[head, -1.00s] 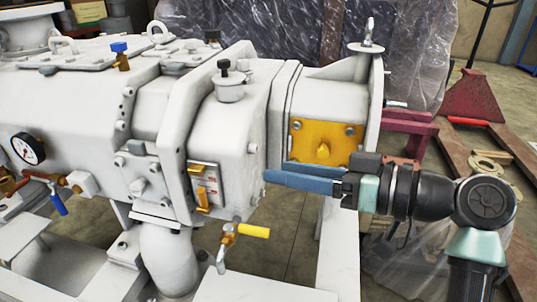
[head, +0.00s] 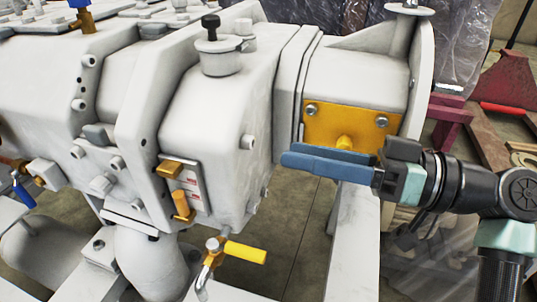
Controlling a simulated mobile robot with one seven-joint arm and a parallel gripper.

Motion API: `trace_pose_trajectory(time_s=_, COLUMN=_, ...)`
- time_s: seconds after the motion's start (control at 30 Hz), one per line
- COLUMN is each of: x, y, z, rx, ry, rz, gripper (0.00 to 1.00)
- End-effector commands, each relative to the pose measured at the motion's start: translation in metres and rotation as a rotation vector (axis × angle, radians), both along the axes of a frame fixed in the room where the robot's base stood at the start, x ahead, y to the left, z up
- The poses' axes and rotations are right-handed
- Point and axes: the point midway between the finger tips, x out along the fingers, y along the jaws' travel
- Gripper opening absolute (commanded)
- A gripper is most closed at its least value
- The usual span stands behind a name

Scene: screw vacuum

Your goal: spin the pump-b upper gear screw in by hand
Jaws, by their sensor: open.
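The white pump housing (head: 220,115) fills the middle of the head view. A narrow sight-glass plate (head: 190,183) on its end face has an upper yellow fitting (head: 170,169) and a lower yellow fitting (head: 182,206). Which part is the upper gear screw I cannot tell for sure. My gripper (head: 284,157) is open, its blue fingers pointing left in front of the orange plate's lower edge. Nothing shows between the fingers.
A yellow-handled valve (head: 243,252) sticks out below the sight glass. A black-topped filler cap (head: 221,55) stands on the housing. A white frame beam (head: 352,240) runs below my gripper. A red pallet jack (head: 508,85) stands at the right, behind my arm.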

Motion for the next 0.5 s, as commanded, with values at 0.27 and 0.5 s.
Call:
trace_pose_trajectory(time_s=0.27, x=0.014, y=0.042, z=-0.002, rx=-0.003, ry=-0.001, rz=0.0, gripper=0.53)
trace_pose_trajectory(time_s=0.5, x=0.017, y=0.051, z=0.0, rx=-0.001, ry=0.0, rz=0.0, gripper=0.53)
